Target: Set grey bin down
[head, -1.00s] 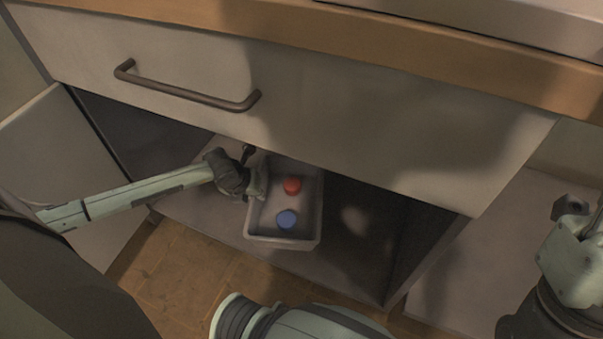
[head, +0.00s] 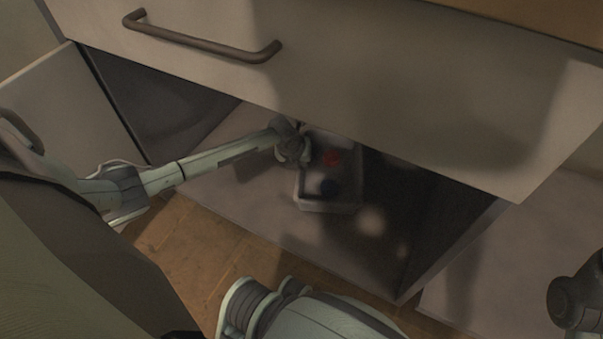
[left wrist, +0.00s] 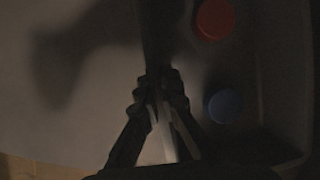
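The grey bin (head: 328,206) is inside the open lower cabinet, under the drawer front, in the head view. It holds a red round item (head: 332,158) and a blue round item (head: 328,187). My left gripper (head: 303,150) is at the bin's left wall, with its fingers (left wrist: 160,85) closed together on that wall in the dark left wrist view. The red item (left wrist: 214,18) and blue item (left wrist: 223,106) show there to the right of the fingers. I cannot tell whether the bin's base touches the cabinet floor. My right gripper is out of view.
The cabinet floor (head: 240,190) is bare left of the bin. A drawer front with a handle (head: 200,40) overhangs the opening. An open door (head: 60,110) stands at the left, and a side panel (head: 450,250) bounds the right.

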